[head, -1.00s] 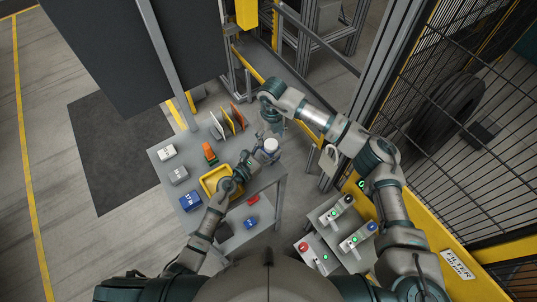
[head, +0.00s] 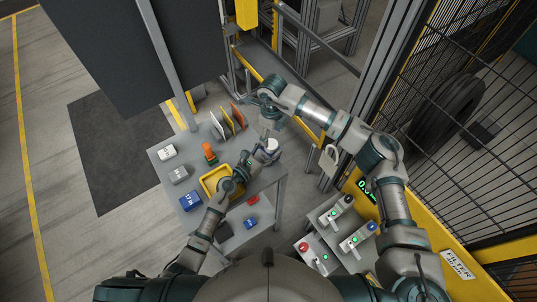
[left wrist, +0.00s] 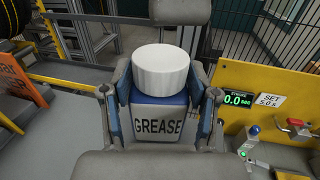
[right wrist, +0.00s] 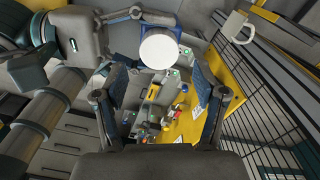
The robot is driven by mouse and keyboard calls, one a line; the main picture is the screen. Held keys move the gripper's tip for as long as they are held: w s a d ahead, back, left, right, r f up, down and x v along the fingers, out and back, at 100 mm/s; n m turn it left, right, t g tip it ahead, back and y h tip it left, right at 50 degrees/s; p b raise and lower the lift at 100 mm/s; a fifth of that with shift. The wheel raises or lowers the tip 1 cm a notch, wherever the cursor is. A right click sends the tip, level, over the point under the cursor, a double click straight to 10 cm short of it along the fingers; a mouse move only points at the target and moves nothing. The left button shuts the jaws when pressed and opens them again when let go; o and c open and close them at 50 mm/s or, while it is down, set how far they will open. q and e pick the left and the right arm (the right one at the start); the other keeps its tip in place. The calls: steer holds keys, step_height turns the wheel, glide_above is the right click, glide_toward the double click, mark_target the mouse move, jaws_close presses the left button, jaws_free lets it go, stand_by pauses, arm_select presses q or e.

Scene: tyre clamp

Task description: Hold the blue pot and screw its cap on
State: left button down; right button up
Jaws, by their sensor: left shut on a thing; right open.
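The blue pot (left wrist: 160,124), marked GREASE, stands upright between the fingers of my left gripper (left wrist: 160,96), which is shut on it. The white ribbed cap (left wrist: 162,70) sits upright on top of the pot; I cannot tell how tightly it is screwed. In the head view the cap (head: 271,146) shows beyond my left gripper (head: 259,153), near the table's right edge. My right gripper (right wrist: 162,100) is open and empty. The cap (right wrist: 158,48) shows ahead of its fingers, apart from them, with a blue corner of the pot (right wrist: 164,33) behind.
A control panel (head: 327,222) with buttons stands right of the table. A yellow frame and mesh fence (head: 440,120) bound the right side.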

mark_target(271, 143)
step_height(271, 143, down, 6)
steer(key=shift+r, duration=0.1)
stand_by(0.4)
steer(key=c, duration=1.2)
steer(key=m, duration=0.5)
steer(key=o, duration=1.3)
